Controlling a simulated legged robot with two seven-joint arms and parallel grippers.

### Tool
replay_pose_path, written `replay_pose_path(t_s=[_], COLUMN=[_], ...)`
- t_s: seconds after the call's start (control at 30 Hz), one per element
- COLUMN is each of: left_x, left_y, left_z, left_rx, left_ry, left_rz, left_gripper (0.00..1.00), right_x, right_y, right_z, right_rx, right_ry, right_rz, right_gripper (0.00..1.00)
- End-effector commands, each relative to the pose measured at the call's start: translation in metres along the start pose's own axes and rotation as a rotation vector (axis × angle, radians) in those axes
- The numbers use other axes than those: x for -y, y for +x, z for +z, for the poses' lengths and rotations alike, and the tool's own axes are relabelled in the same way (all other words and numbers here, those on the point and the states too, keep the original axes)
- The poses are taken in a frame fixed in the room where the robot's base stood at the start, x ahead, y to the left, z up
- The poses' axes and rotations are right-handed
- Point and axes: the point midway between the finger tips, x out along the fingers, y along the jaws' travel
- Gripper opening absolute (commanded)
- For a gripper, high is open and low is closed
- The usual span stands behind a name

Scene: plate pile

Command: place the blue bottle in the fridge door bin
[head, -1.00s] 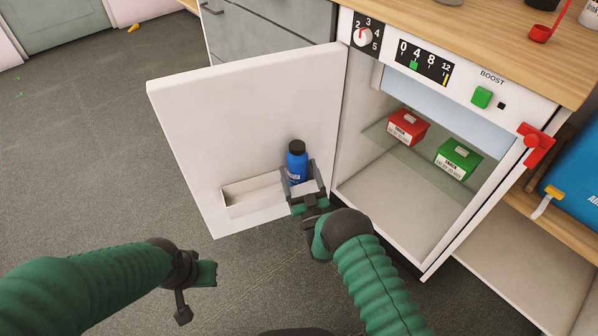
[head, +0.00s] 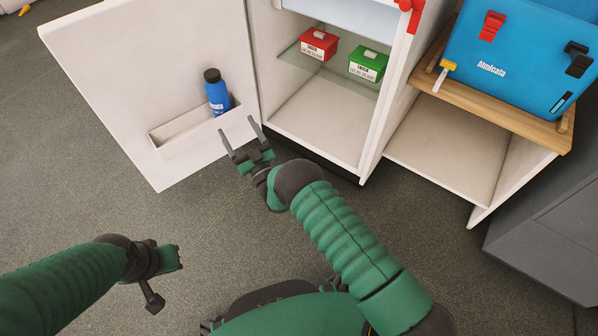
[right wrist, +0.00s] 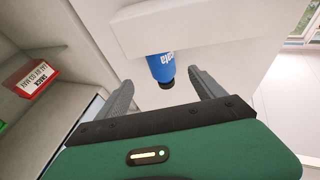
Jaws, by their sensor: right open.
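The blue bottle (head: 216,96) with a black cap stands upright in the white door bin (head: 190,133) on the open fridge door (head: 150,60). Its lower end is hidden behind the bin's front wall. It leans toward the bin's right end. My right gripper (head: 237,125) is open and empty in front of the bin, apart from the bottle. In the right wrist view the bottle (right wrist: 160,66) shows beyond the two spread fingers, with nothing between them. My left gripper (head: 168,257) hangs low at the left, far from the bin, and its jaws are unclear.
The fridge interior (head: 320,115) holds a red box (head: 319,43) and a green box (head: 368,64) on a glass shelf. A blue cooler (head: 515,55) sits on a wooden shelf at the right. The floor below the door is clear.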

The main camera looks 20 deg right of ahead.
Motion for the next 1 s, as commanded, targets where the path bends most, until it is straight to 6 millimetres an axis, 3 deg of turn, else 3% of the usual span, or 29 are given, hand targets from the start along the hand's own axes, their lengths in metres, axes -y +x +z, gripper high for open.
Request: replay_pose_path(t_s=[0.17,0.27,0.37,0.47,0.5,0.6,0.63,0.7,0.77,1.0], left_x=[0.000,0.000,0.000,0.000,0.000,0.000,0.000,0.000,0.000,0.000], left_y=[-0.001,-0.001,0.000,0.000,0.000,0.000,0.000,0.000,0.000,0.000], left_z=[0.000,0.000,0.000,0.000,0.000,0.000,0.000,0.000,0.000,0.000], left_rx=[0.000,0.000,0.000,0.000,0.000,0.000,0.000,0.000,0.000,0.000], left_ry=[0.000,0.000,0.000,0.000,0.000,0.000,0.000,0.000,0.000,0.000], left_rz=[0.000,0.000,0.000,0.000,0.000,0.000,0.000,0.000,0.000,0.000], left_gripper=[0.00,0.00,0.00,0.00,0.00,0.00,0.00,0.00,0.00,0.00], right_x=[-0.037,-0.066,-0.084,-0.088,-0.086,-0.077,-0.075,-0.070,-0.068,-0.066], right_y=[0.026,0.003,-0.060,-0.154,-0.194,-0.279,-0.298,-0.329,-0.343,-0.348], right_z=[-0.018,-0.035,-0.059,-0.092,-0.106,-0.136,-0.143,-0.154,-0.159,-0.160], right_rx=[0.285,0.586,0.895,1.198,1.310,1.529,1.575,1.653,1.690,1.706], right_ry=[-0.008,0.001,0.025,0.058,0.072,0.102,0.108,0.120,0.126,0.128], right_rz=[0.067,0.123,0.170,0.206,0.216,0.233,0.235,0.240,0.242,0.242], right_gripper=[0.79,0.79,0.79,0.79,0.79,0.79,0.79,0.79,0.79,0.79])
